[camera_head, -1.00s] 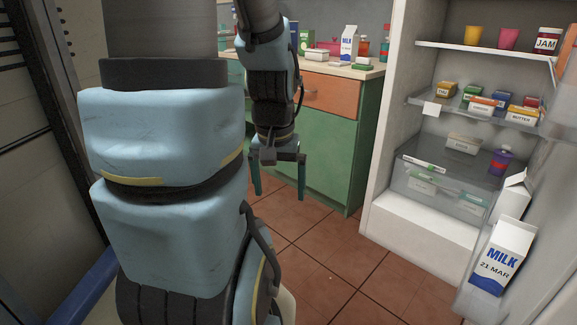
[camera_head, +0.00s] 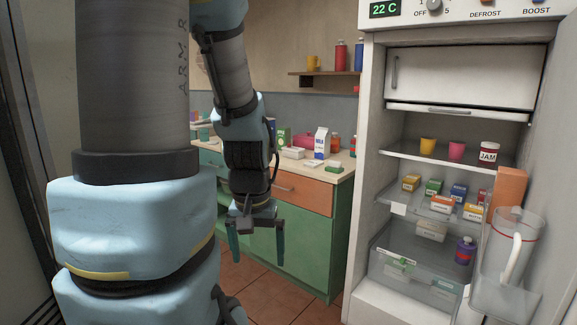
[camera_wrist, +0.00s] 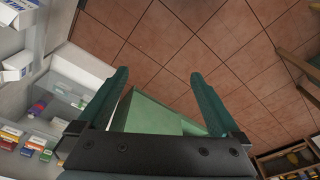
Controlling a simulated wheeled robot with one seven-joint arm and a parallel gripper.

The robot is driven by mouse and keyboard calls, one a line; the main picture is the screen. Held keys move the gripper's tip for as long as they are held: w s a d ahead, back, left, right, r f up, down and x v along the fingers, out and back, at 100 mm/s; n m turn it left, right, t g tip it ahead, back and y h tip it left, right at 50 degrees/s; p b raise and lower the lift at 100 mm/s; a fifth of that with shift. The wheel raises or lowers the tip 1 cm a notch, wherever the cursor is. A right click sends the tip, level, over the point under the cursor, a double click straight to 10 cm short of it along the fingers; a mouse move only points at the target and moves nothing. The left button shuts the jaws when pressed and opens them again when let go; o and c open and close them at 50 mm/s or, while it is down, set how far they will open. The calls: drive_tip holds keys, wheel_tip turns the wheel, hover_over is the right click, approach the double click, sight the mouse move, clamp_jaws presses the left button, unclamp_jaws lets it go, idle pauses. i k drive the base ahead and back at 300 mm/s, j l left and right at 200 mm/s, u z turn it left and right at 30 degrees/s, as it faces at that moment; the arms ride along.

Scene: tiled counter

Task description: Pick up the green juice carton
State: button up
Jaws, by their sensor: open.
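A green upright pack (camera_head: 284,137) stands on the counter just right of my forearm in the head view. It may be the green juice carton, but it is partly hidden and too small to read. My gripper (camera_head: 256,252) hangs pointing down in front of the counter's green and orange front, well below the counter top. It is open and empty. In the wrist view my gripper (camera_wrist: 160,75) shows two spread fingers with floor tiles and part of a green cabinet between and beyond them. No juice carton can be made out in the wrist view.
The counter (camera_head: 342,172) also bears a milk carton (camera_head: 321,143), a pink container (camera_head: 303,141) and bottles. The open fridge (camera_head: 365,215) on the right holds small packs and a jam jar (camera_head: 489,155). Its door carries a clear jug (camera_head: 508,250).

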sight(284, 133)
drive_tip(key=i+j+u, duration=0.2)
drive_tip(key=i, duration=1.7)
drive_tip(key=l, duration=0.1)
